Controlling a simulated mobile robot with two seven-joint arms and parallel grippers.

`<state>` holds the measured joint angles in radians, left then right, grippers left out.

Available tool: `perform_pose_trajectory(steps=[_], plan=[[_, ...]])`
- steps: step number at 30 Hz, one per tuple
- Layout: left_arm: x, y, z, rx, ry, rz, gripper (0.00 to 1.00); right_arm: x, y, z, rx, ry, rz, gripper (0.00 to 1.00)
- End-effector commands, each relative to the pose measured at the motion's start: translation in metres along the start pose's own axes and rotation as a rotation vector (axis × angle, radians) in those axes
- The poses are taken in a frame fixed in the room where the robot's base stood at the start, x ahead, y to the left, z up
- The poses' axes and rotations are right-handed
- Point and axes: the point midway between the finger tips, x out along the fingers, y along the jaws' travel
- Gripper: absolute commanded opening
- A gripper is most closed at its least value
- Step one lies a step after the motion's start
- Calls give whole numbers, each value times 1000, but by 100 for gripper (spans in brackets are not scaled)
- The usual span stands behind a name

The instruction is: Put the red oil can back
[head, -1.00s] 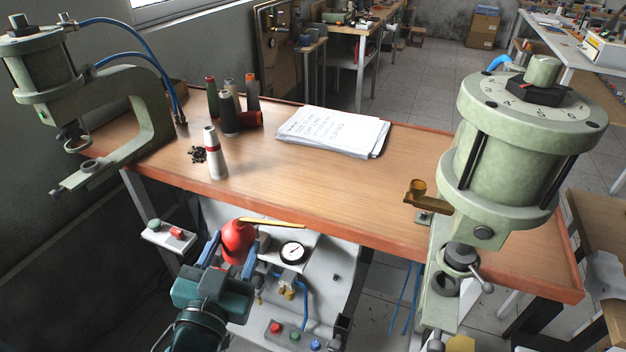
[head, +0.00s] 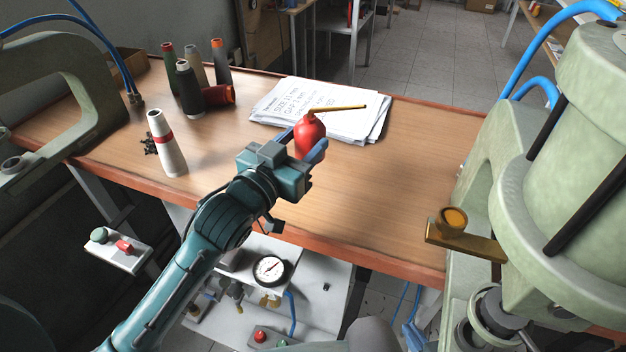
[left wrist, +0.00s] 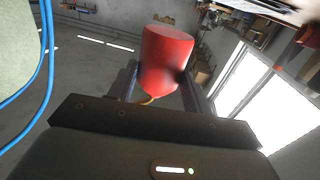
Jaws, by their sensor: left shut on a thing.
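The red oil can (head: 309,136) has a round red body and a long thin brass-coloured spout pointing right in the head view. My left gripper (head: 308,148) is shut on its body, with blue fingers on either side. The can appears in front of the paper stack above the wooden workbench (head: 400,190); I cannot tell whether it touches the bench. I cannot make out my right gripper.
A paper stack (head: 360,125) lies behind the can. Green presses flank the bench at left (head: 60,60) and right (head: 570,130). The bench's middle right is clear.

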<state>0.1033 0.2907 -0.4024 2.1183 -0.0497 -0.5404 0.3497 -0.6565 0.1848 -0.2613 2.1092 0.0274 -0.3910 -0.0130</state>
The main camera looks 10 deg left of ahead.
Motion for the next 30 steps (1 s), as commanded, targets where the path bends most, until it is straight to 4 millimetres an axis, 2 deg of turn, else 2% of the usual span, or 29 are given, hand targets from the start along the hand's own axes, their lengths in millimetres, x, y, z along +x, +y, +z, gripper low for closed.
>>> perform_pose_trajectory(steps=[1, 3, 10, 16, 29, 30], plan=[[-1, 0, 13, -1, -5, 0, 29, 0, -1, 4, 0, -4, -3, 0], [0, 0, 26, -2, -4, -1, 29, -1, -4, 7, 2, -10, -8, 0], [0, 0, 49, -1, 2, -1, 29, -3, -8, 11, 6, -13, -15, 0], [0, 0, 77, -1, 0, -1, 29, -1, -7, 7, 9, 1, -16, 0], [-1, 0, 85, 1, 3, -1, 29, 1, -3, 6, 10, 6, -9, 0], [-1, 0, 87, 1, 0, -1, 50, 1, -3, 7, 11, 6, -9, 0]])
